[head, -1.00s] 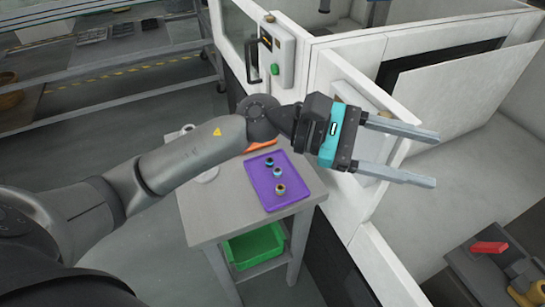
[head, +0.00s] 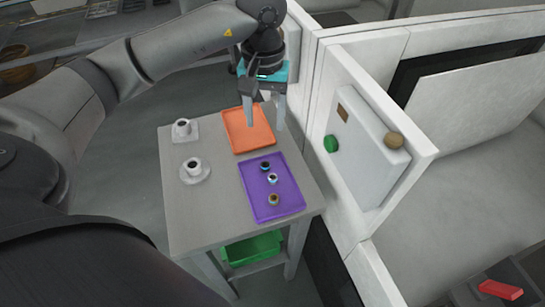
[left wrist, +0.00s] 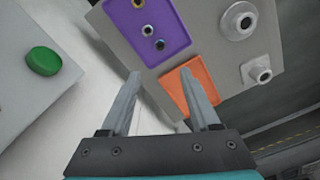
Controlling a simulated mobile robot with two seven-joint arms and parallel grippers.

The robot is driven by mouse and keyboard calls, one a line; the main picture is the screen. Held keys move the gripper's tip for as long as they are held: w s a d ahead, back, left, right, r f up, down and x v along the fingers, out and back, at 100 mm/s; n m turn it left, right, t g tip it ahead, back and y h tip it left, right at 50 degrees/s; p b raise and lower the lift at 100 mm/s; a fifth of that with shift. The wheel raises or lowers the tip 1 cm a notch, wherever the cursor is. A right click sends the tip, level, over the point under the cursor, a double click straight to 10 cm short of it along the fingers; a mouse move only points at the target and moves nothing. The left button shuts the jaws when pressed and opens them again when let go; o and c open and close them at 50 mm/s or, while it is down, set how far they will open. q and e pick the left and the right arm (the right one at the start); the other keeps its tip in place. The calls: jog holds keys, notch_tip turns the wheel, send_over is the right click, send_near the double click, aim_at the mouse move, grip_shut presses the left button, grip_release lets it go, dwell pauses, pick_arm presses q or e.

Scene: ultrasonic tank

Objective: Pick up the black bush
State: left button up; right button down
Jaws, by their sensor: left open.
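Three small ring-shaped bushes stand in a row on the purple tray (head: 290,207). The one at the far end (head: 265,167) looks darkest and is most likely the black bush; it shows as a small dark ring in the left wrist view (left wrist: 160,44). The middle one (head: 272,179) looks pale, the near one (head: 274,200) tan. My left gripper (head: 265,126) points down, open and empty, over the far part of the table by the orange tray, beyond the bushes. Its two fingers also show in the left wrist view (left wrist: 163,75). My right gripper is not in view.
The orange tray (head: 240,133) looks empty. Two white cup-like pieces on square (head: 184,138) and round (head: 194,178) bases stand left on the grey table (head: 205,225). A white machine wall and panel (head: 365,150) rise close on the right. A green bin (head: 252,249) sits below.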

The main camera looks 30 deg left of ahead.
pick_arm(q)
send_over(265, 164)
jog(key=f, duration=0.8)
jog(key=shift+s+b, duration=0.2)
jog(key=shift+b, duration=0.1)
jog(key=shift+f, duration=0.5)
jog(key=f, duration=0.4)
jog(key=shift+w+f, duration=0.2)
jog(key=shift+f, duration=0.3)
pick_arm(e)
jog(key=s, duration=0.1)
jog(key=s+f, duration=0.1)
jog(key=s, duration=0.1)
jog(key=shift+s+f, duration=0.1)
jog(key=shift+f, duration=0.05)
pick_arm(q)
jog(key=shift+c, duration=0.3)
jog(key=shift+c, duration=1.4)
grip_shut()
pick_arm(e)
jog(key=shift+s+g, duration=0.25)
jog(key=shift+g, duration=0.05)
